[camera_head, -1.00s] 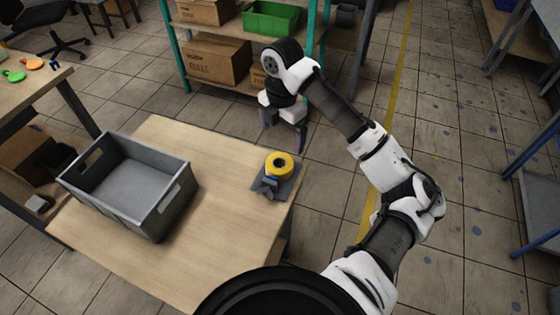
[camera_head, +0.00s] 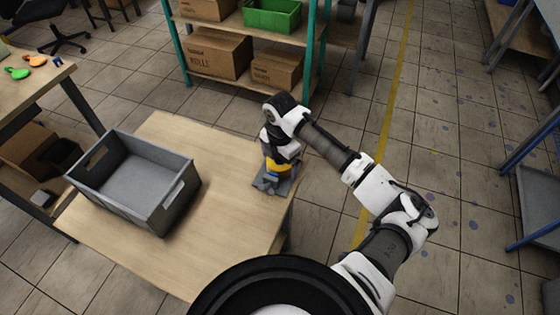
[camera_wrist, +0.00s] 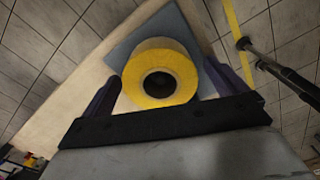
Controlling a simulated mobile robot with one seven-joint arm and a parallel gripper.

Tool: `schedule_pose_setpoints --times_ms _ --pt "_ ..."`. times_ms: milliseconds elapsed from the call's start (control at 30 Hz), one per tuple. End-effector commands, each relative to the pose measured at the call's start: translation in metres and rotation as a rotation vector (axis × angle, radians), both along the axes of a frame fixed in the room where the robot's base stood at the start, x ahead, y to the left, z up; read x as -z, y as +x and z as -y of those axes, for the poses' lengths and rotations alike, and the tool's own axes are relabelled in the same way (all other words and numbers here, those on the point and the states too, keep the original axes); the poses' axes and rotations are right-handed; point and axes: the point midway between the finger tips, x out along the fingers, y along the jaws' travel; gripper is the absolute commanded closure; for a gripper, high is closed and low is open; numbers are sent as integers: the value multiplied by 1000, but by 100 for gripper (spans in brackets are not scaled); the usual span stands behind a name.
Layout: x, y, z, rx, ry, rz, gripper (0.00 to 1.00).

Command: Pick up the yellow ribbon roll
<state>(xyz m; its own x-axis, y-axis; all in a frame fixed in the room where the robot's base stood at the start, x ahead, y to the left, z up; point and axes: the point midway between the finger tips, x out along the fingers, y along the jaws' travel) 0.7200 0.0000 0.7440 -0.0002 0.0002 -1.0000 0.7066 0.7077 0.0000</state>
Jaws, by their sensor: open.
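The yellow ribbon roll (camera_wrist: 181,68) sits on a small grey-blue base (camera_head: 265,184) near the right edge of the wooden table (camera_head: 160,255). In the head view the yellow ribbon roll (camera_head: 279,166) is partly hidden behind my gripper. My gripper (camera_head: 280,158) is directly above the roll, pointing down. In the wrist view my gripper (camera_wrist: 162,92) is open, with one dark finger to each side of the roll. The roll's dark centre hole faces the camera. I cannot tell whether the fingers touch it.
A grey open crate (camera_head: 150,214) stands empty on the table's left part. A shelf with cardboard boxes (camera_head: 214,54) and a green bin (camera_head: 271,16) stands behind the table. The tabletop between crate and roll is clear.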

Motion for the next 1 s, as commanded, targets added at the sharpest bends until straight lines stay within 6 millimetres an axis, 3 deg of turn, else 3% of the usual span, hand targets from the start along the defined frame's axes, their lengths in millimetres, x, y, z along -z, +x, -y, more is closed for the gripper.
schedule_pose_setpoints --times_ms 200,567,1000 --pt "1 0 0 1 0 0 4" --pt "1 0 0 1 0 0 51" --pt "-10 1 0 1 -1 2 52"
